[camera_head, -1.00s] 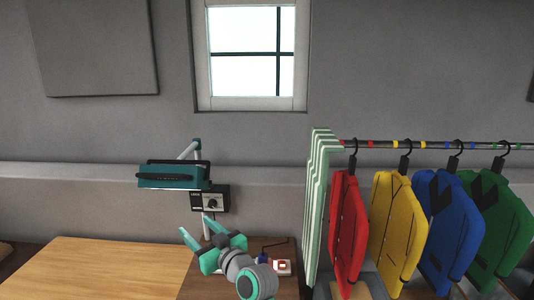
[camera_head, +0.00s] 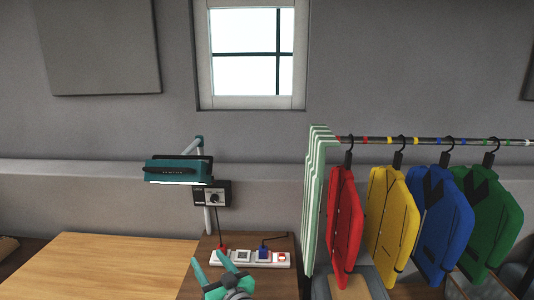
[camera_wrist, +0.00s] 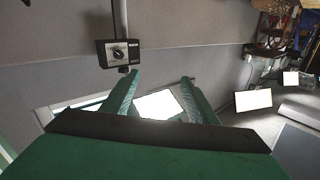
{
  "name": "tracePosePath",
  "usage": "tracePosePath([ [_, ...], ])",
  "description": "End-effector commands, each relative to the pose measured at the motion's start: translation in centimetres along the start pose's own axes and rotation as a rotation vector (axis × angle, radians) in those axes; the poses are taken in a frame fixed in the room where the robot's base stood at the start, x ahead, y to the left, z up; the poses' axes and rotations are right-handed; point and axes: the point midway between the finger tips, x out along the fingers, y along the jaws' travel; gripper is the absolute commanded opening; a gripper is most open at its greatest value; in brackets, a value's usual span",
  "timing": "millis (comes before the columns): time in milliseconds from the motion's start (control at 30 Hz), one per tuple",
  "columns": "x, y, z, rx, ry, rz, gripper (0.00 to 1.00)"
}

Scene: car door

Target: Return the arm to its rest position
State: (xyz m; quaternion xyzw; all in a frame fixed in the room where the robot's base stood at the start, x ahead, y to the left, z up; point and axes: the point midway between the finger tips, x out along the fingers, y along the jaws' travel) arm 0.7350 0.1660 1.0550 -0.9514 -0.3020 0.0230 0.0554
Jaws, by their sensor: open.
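My gripper (camera_head: 211,274) is at the bottom middle of the head view, its teal fingers spread apart with nothing between them. It is in front of the small brown table, below the power strip and apart from it. In the wrist view my gripper (camera_wrist: 160,92) shows two green fingers, open and empty, pointing toward a bright white surface. The rest of my arm is mostly below the picture edge.
A power strip (camera_head: 252,257) with red and blue plugs lies on the table. A teal lamp (camera_head: 178,171) and black dial box (camera_head: 212,194) are above it. A rack with red (camera_head: 343,225), yellow (camera_head: 391,220), blue and green jackets stands right. The wooden top (camera_head: 95,265) at left is clear.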

Motion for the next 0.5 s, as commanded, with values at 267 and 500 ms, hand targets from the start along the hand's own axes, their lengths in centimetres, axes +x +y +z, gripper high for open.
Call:
tracePosePath([
  [267,-6.0,0.6,9.2,0.091,-0.017,0.153,0.54],
  [500,-12.7,0.3,15.9,0.137,-0.033,0.287,0.54],
])
